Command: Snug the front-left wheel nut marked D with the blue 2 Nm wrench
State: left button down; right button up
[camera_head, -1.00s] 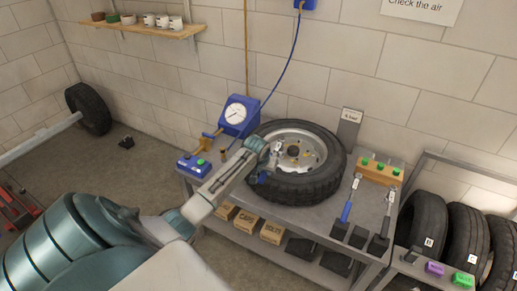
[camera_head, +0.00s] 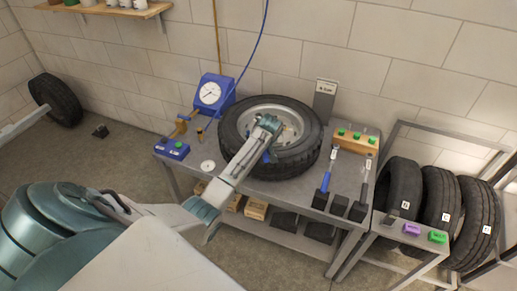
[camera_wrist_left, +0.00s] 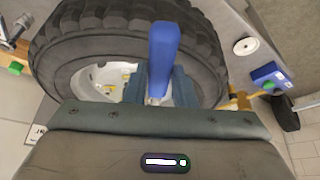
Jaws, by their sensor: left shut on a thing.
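The wheel (camera_head: 308,155), a black tyre with a pale rim, lies flat on the grey bench. My left gripper (camera_head: 268,126) is over its rim, shut on a blue-handled tool (camera_wrist_left: 163,60). In the left wrist view the blue handle stands up between the fingers, and its lower end is hidden. A bit of blue shows below the gripper in the head view. Another blue-handled wrench (camera_head: 325,181) stands in a black holder on the bench's right side. The nut letters cannot be read. My right gripper is not in view.
A blue pressure gauge (camera_head: 209,93) stands behind the wheel at left, near a blue button box (camera_head: 172,149). A wooden block with green caps (camera_head: 354,140) and a grey-handled wrench (camera_head: 366,180) are at right. Several tyres (camera_head: 440,200) stand in a rack beyond the bench.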

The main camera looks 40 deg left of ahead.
pick_arm(q)
jog(key=shift+w+d, duration=0.15)
jog(key=c, duration=2)
grip_release()
grip_shut()
jog(key=shift+r, duration=0.1)
jog(key=shift+r, duration=1.25)
